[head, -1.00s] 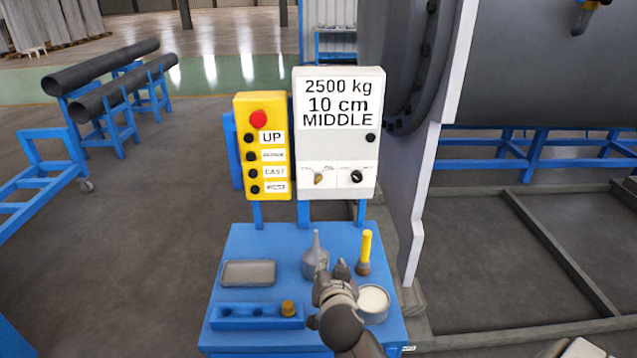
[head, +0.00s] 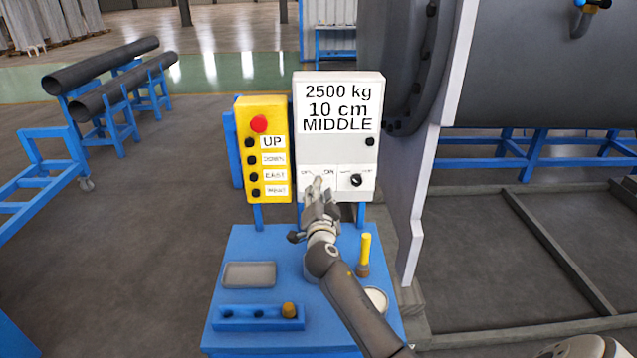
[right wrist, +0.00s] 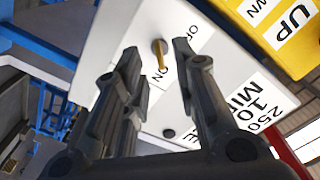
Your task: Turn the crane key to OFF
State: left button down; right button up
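The crane key (right wrist: 161,58) is a small brass-yellow key on the white control box (head: 338,148), beside its OFF and ON labels. In the right wrist view its yellow part seems to lean to the ON side. My right gripper (head: 318,190) is in front of the key and mostly covers it in the head view. In the right wrist view the fingers of this gripper (right wrist: 157,64) are open, with the key showing between their tips. I cannot tell whether they touch it. My left gripper is not in view.
A black knob (head: 356,180) sits right of the key. A yellow button box (head: 264,148) with a red button stands to the left. Below is a blue cart top (head: 240,248) with a grey tray (head: 249,274), a yellow-handled tool (head: 365,250) and a white-filled tin (head: 376,298).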

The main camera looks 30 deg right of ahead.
jog(key=shift+p+x, duration=0.4)
jog(key=shift+x, duration=1.65)
grip_shut()
